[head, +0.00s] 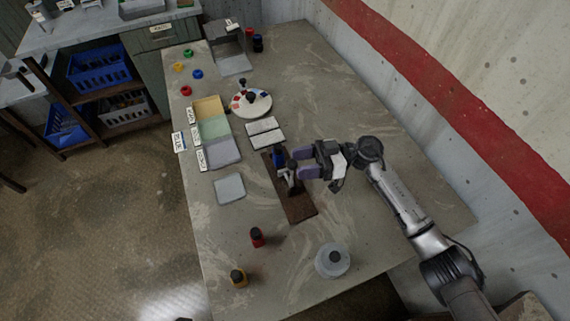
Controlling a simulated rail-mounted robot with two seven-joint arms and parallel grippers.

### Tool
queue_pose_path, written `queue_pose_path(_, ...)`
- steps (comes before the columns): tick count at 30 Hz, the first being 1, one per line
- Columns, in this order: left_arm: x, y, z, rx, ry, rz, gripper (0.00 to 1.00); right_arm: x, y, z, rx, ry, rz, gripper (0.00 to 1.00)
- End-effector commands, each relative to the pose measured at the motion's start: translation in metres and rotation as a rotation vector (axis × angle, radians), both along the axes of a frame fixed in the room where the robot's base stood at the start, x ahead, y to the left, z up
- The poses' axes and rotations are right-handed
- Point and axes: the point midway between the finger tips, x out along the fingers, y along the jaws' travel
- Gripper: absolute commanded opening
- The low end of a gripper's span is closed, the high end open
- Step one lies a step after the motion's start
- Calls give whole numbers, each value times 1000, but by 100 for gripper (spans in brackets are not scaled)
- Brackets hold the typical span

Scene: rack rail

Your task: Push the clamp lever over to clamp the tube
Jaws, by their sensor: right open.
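The clamp (279,160), with a blue part and grey metal parts, stands on a dark brown board (299,209) in the middle of the table. Its lever appears to be the dark and grey piece (290,178) at the near side of the clamp, though it is small and partly covered. I cannot make out the tube clearly. My right gripper (299,165) comes in from the right, with its purple fingers open right beside the clamp. I cannot tell whether a finger touches the lever. My left gripper is not in view.
An open notebook (264,133) and a round white dish (251,104) lie beyond the clamp. Coloured trays (222,153) and a grey pad (230,188) are to its left.

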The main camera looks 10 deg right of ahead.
Motion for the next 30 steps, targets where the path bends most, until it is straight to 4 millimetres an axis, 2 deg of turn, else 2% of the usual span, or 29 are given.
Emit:
queue_pose_path(3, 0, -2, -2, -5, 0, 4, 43, -2, 19, 0, 3, -1, 3, 56)
queue_pose_path(9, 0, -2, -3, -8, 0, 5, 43, -4, 38, 0, 1, 0, 2, 56)
queue_pose_path(23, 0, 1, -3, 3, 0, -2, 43, -4, 46, 0, 0, -1, 0, 56)
queue_pose_path(30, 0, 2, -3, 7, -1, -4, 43, -4, 46, 0, 0, 0, 0, 36)
